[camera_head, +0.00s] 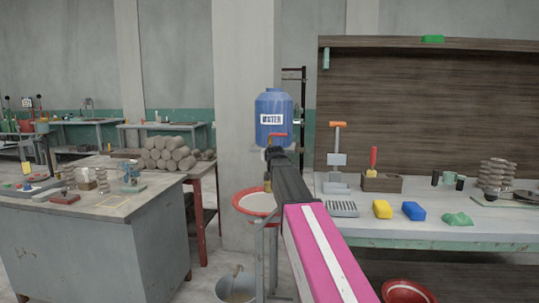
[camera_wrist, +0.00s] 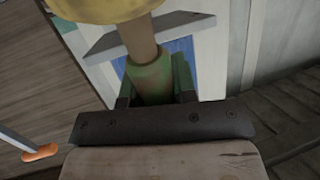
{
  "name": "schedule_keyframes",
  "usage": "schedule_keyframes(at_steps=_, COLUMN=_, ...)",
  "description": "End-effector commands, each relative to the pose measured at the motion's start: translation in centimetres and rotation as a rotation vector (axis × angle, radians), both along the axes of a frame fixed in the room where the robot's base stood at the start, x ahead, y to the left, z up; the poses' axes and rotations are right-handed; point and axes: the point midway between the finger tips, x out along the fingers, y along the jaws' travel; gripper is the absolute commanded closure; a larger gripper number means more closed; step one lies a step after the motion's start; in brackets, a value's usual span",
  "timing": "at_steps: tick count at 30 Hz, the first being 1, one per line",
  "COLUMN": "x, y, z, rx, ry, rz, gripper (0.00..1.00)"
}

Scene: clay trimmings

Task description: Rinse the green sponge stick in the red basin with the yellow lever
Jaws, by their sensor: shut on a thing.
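My gripper (camera_head: 274,160) is at the end of my arm, in front of the blue water tank (camera_head: 273,112) and above the red-rimmed basin (camera_head: 240,205). In the wrist view it is shut on a tan stick (camera_wrist: 138,40) with a green band (camera_wrist: 150,80) between the fingers. A yellow rounded head (camera_wrist: 100,8) sits at the stick's far end, cut off by the frame. In the head view a small yellowish piece (camera_head: 267,185) shows below the gripper, over the basin. The lever (camera_head: 278,136) on the tank looks red; I see no yellow lever. The spout is hidden behind my gripper.
A workbench (camera_head: 400,234) on the right holds yellow (camera_head: 382,209) and blue (camera_head: 413,211) blocks and tools. A bucket (camera_head: 236,287) and another red basin (camera_head: 408,291) stand low down. A grey table (camera_head: 90,235) with small objects is on the left.

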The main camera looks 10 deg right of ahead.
Motion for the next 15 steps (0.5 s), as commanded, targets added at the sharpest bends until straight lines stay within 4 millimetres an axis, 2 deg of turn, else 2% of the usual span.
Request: schedule_keyframes(at_steps=15, x=0.0, y=0.0, z=-4.5, rx=-0.001, ry=0.000, rz=0.000, gripper=1.00)
